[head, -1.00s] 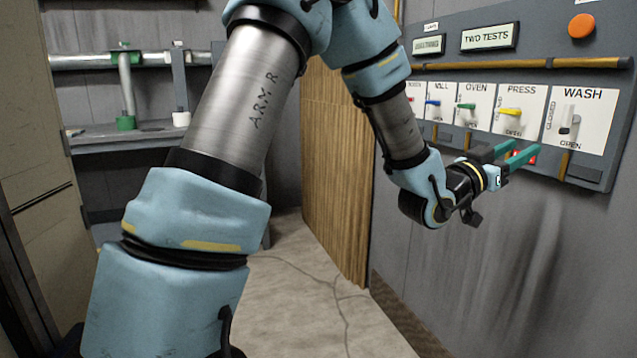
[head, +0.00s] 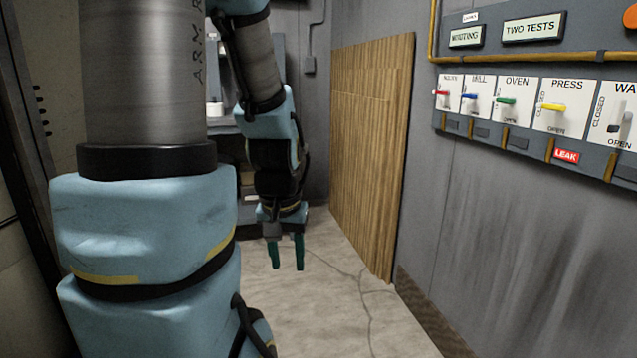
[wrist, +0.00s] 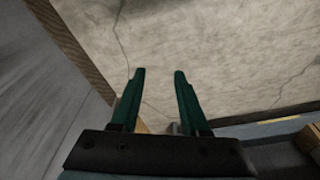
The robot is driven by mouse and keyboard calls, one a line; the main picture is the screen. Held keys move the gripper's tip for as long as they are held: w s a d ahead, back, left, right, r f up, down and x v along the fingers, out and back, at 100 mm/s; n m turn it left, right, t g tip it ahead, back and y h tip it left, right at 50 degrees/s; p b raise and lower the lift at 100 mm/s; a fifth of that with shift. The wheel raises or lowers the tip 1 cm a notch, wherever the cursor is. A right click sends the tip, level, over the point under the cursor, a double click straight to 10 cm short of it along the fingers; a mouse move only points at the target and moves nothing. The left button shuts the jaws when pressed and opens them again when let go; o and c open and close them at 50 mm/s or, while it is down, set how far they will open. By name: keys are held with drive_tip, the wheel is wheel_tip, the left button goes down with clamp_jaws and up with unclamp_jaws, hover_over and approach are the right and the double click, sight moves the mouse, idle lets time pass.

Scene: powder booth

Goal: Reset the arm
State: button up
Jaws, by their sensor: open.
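My gripper (head: 286,253) hangs at the end of my blue and grey arm, left of the wall panel, with its green fingers pointing down over the floor. The fingers are apart and nothing is between them. In the wrist view my gripper (wrist: 159,75) shows both green fingers apart over bare concrete floor (wrist: 210,40).
A wall panel at right carries a red lever (head: 441,93), a blue lever (head: 469,97), a green lever (head: 505,101), a yellow lever (head: 552,107) and a wash lever (head: 617,122). Below is a red LEAK tag (head: 566,156). A slatted wooden panel (head: 365,150) leans behind.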

wheel_tip(320, 180, up, 21)
drive_tip(key=s+p, duration=0.1)
drive_tip(key=p, duration=2)
drive_tip(key=shift+s+a+g, duration=0.2)
drive_tip(key=shift+a+g, duration=0.1)
drive_tip(key=shift+a, duration=0.1)
